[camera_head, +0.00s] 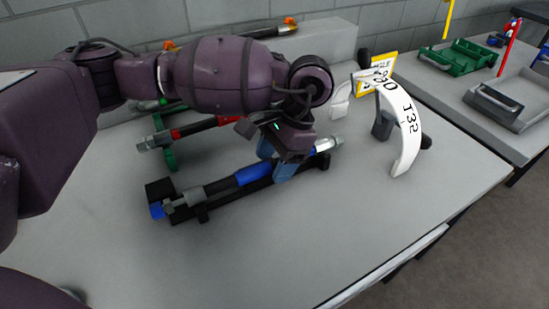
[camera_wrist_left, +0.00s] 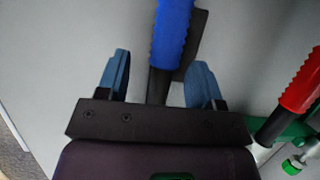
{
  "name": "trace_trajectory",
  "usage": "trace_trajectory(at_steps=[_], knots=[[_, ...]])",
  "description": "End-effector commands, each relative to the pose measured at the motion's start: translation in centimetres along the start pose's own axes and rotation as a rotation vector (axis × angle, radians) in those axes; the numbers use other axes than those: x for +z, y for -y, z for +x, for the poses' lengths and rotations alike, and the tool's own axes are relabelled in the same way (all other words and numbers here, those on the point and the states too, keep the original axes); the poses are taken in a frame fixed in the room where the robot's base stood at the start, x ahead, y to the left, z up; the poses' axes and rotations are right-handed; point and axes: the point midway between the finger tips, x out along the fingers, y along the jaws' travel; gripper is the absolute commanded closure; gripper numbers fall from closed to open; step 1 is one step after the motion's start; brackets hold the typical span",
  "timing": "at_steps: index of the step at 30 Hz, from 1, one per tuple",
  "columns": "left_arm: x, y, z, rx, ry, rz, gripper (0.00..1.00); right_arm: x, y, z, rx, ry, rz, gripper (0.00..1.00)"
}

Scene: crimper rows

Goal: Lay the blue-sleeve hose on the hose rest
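The blue-sleeve hose (camera_head: 253,174) has a dark body with metal end fittings. It lies along a long black rest (camera_head: 203,214) that has a blue mark at its near left end; the rest's middle is partly hidden by the hose and my gripper. My left gripper (camera_head: 275,161) is over the hose, right of the sleeve's middle. In the left wrist view its two blue fingers stand open, one on each side of the hose (camera_wrist_left: 170,35), with gaps showing on both sides. My right gripper is in neither view.
A red-sleeve hose (camera_head: 193,128) lies behind, on a green rest (camera_head: 170,158). A white arched angle gauge (camera_head: 408,138) stands on the right. An orange-marked hose lies at the back. A green tray (camera_head: 458,55) and a grey tray (camera_head: 510,102) sit far right. The front tabletop is clear.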

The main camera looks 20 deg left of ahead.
Motion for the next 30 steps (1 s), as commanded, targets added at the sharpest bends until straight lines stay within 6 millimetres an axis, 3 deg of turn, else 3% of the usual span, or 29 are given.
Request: trace_trajectory(at_steps=[11,18,24,30], knots=[[0.0,0.0,0.1,0.001,0.002,0.000,0.39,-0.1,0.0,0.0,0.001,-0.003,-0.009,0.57],[0.0,0.0,-4.3,-0.002,-0.004,-0.001,0.39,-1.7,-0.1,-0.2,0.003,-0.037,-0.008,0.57],[0.0,0.0,-7.9,-0.002,-0.003,-0.001,0.39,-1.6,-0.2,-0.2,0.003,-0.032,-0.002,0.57],[0.0,0.0,-10.1,-0.001,-0.001,0.000,0.39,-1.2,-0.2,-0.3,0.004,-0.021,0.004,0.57]])
